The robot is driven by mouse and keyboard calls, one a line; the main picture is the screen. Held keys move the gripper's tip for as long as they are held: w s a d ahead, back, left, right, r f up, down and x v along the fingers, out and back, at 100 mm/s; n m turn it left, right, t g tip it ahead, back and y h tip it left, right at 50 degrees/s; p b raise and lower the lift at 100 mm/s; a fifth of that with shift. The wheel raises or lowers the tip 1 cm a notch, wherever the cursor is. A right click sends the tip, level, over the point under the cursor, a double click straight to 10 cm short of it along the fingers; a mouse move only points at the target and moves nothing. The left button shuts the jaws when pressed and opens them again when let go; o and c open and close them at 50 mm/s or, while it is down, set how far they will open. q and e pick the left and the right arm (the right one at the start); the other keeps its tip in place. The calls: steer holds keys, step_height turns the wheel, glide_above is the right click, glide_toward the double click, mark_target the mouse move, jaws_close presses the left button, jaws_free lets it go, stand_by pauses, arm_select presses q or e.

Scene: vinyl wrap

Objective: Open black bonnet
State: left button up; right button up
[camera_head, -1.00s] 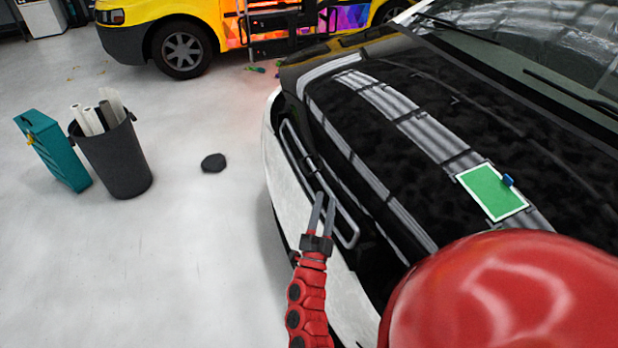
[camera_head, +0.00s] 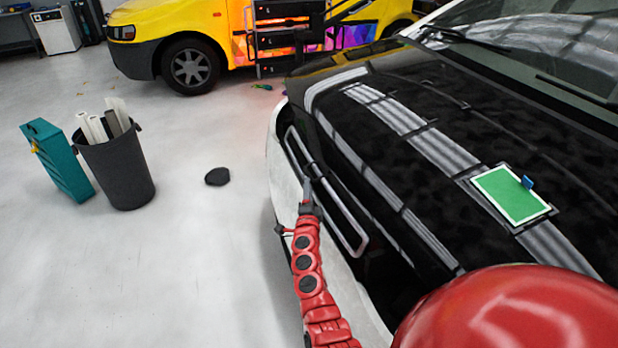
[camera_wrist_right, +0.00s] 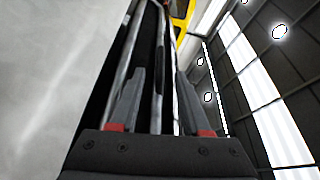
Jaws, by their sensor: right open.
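The black bonnet (camera_head: 415,165) of the white vehicle fills the right of the head view. It has grey reflections across it. A grey loop-shaped bar handle (camera_head: 343,222) runs along its front edge. My right gripper (camera_head: 306,184) is at the middle of this handle, its fingers partly hidden by the wrist. In the right wrist view the two fingers (camera_wrist_right: 156,95) are apart, with long bars running between them. I cannot tell whether they touch the handle. My left gripper is not in view.
A green card (camera_head: 512,194) with a blue clip lies on the bonnet. A dark bin (camera_head: 118,172) with white rolls and a teal box (camera_head: 58,162) stand at left. A black piece (camera_head: 217,177) lies on the floor. A yellow van (camera_head: 170,40) stands behind.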

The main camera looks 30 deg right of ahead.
mark_target(309, 173)
steer(key=b+x, duration=0.2)
steer(key=x, duration=0.3)
steer(key=shift+w+d, duration=0.2)
steer(key=shift+w, duration=0.15)
steer(key=shift+w+d+r+b, duration=0.1)
steer(key=shift+w+d+b, duration=0.35)
steer(key=shift+w+b, duration=0.1)
jaws_close()
stand_by(0.7)
